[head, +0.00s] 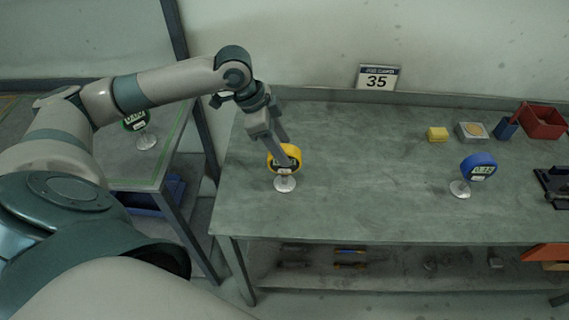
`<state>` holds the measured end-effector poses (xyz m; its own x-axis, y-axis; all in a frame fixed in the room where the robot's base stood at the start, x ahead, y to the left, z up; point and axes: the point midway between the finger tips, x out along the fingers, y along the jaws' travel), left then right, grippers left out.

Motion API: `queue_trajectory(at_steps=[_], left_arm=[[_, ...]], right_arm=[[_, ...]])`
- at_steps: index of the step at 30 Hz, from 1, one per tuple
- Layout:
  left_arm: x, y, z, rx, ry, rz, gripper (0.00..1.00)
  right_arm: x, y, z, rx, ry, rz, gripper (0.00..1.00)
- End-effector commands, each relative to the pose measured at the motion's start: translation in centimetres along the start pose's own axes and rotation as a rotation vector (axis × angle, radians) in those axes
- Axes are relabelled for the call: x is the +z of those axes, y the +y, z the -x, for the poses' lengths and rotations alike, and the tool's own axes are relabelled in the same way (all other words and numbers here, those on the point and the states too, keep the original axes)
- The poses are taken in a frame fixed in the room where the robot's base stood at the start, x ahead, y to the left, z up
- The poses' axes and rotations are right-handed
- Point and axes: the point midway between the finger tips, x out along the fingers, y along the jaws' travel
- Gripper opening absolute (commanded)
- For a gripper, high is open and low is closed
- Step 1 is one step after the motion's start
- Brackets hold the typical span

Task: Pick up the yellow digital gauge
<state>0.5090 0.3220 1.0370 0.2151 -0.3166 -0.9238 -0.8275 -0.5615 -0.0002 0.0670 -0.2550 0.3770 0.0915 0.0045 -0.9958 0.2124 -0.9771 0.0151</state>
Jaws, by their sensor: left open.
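The yellow digital gauge (294,154) stands upright on its round silver base (285,184) near the left end of the grey-green workbench (370,180). My left gripper (279,158) reaches down from above and behind, with its fingers at the yellow gauge, covering part of its face. The jaws are open; I cannot tell whether a finger touches the gauge. My right gripper is not in view.
A blue digital gauge (478,166) stands at the right of the bench. A yellow block (437,134), a grey box (472,131), a blue container (506,127) and a red bin (542,121) line the back right. A green gauge (135,120) stands on the left table. The bench's middle is clear.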

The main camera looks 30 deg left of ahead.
Motion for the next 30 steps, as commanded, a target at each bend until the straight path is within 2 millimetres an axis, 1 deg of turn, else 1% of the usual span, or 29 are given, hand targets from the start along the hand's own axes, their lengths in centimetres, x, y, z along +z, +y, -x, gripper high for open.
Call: queue_trajectory(at_steps=[5, 8, 11, 15, 18, 21, 30], left_arm=[[0.0, 0.0, 0.0, 0.000, 0.000, 0.000, 0.51], [-0.1, 0.2, -0.3, 0.003, -0.001, 0.001, 0.51], [-0.2, 0.5, -1.1, 0.004, 0.000, 0.000, 0.51], [-0.4, 0.9, -2.8, 0.004, -0.001, 0.001, 0.51], [-0.3, 0.8, -4.1, 0.003, -0.001, 0.001, 0.51], [-0.3, 0.8, -4.9, 0.002, 0.000, 0.001, 0.51], [-0.2, 0.8, -5.2, 0.000, 0.000, -0.001, 0.51]], right_arm=[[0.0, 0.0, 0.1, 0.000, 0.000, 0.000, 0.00], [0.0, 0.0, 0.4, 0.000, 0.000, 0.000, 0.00], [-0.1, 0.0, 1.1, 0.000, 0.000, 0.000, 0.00], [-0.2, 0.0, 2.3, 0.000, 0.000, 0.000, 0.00], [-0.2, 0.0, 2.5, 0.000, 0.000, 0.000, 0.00], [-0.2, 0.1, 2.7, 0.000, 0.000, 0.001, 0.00], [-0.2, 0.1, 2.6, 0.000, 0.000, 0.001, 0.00]])
